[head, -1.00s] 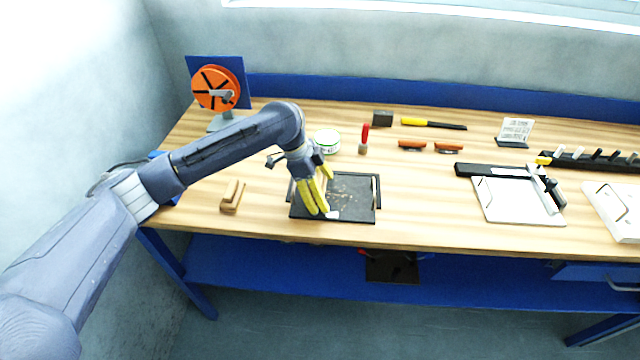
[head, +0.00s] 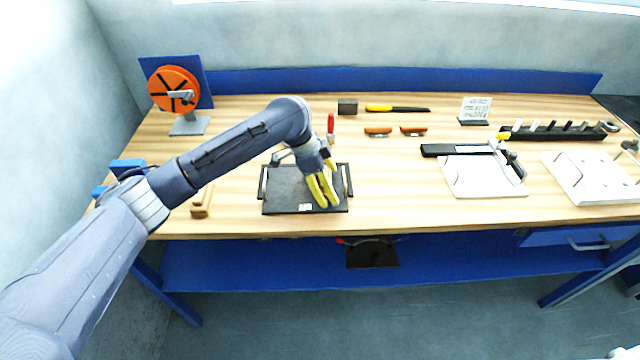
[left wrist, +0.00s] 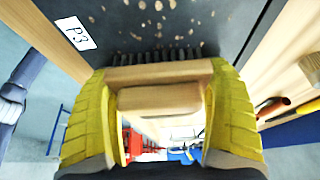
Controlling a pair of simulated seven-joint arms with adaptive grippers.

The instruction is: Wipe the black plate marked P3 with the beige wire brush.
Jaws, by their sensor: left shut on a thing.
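The black plate marked P3 (head: 283,190) lies near the front edge of the bench, with its white label at its front edge. In the left wrist view the plate (left wrist: 130,25) carries its P3 label and several pale brown spots. My left gripper (head: 325,200) has yellow fingers and is over the right part of the plate. It is shut on the beige wire brush (left wrist: 160,98), whose dark bristles point at the plate; I cannot tell whether they touch. The brush is mostly hidden in the head view. My right gripper is not in view.
A small wooden piece (head: 202,203) lies left of the plate. An orange reel (head: 174,90) stands at the back left. A red-handled tool (head: 330,125) stands behind the plate. A white board (head: 485,178) lies to the right, with clear bench between.

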